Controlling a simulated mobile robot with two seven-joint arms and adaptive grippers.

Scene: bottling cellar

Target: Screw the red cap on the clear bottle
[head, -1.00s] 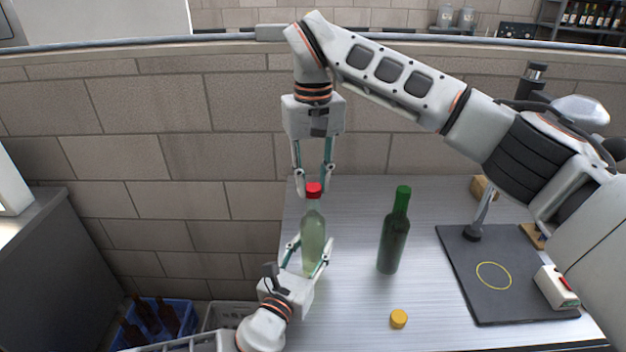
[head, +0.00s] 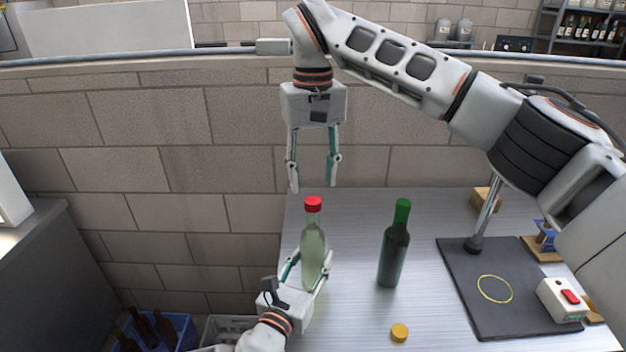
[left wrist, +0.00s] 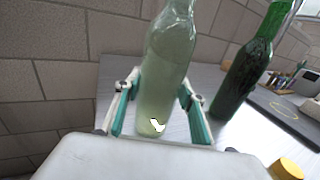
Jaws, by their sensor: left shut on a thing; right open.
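The clear bottle (head: 313,250) stands upright near the left edge of the table, with pale greenish contents. The red cap (head: 313,204) sits on top of its neck; I cannot tell how tight it is. My left gripper (head: 306,277) is shut around the lower body of the bottle, which also fills the middle of the left wrist view (left wrist: 165,75). The cap is out of the left wrist view. My right gripper (head: 314,188) is open and empty, pointing down, with its fingertips a little above the cap and apart from it.
A green bottle (head: 394,250) stands to the right of the clear one. A yellow cap (head: 399,333) lies near the front. A dark mat (head: 470,300) with a yellow ring and a red-button box (head: 562,300) are at the right. Blue crate (head: 178,325) on the floor.

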